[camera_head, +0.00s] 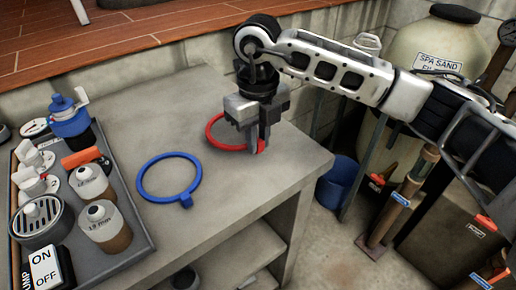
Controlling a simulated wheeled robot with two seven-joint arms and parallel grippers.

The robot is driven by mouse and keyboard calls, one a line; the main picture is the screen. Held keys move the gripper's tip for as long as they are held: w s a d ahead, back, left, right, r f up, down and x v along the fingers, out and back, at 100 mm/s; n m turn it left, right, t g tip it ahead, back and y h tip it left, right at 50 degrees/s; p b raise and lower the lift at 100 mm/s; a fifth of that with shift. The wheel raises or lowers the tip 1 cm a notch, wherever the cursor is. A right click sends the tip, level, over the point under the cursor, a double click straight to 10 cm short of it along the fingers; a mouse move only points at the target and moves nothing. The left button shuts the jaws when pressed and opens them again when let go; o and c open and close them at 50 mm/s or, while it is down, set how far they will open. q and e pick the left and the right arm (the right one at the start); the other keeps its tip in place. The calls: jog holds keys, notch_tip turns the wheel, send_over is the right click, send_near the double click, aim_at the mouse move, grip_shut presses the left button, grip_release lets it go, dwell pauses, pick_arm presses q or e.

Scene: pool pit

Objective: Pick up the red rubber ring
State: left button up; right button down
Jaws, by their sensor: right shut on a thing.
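The red rubber ring (214,138) lies on the right part of the grey bench top (150,221), near its right edge. My right gripper (257,146) comes down over the ring's right side and is shut on the rim there. The fingers and gripper body hide part of the ring's right side. Whether the ring is lifted at all cannot be told; it looks level and at or very near the surface. My left gripper is not in view.
A blue ring (168,157) with a tab lies left of the red one. A dark tray (140,239) holds bottles and fittings at the left. A blue bucket (338,182) and a spa sand filter (421,62) stand right of the bench. The bench's front middle is clear.

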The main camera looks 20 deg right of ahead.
jog(key=s+a+r+b, duration=0.1)
jog(key=s+a+r, duration=0.8)
jog(key=s, duration=0.1)
jog(key=shift+r+b, duration=0.15)
jog(key=shift+b, duration=0.2)
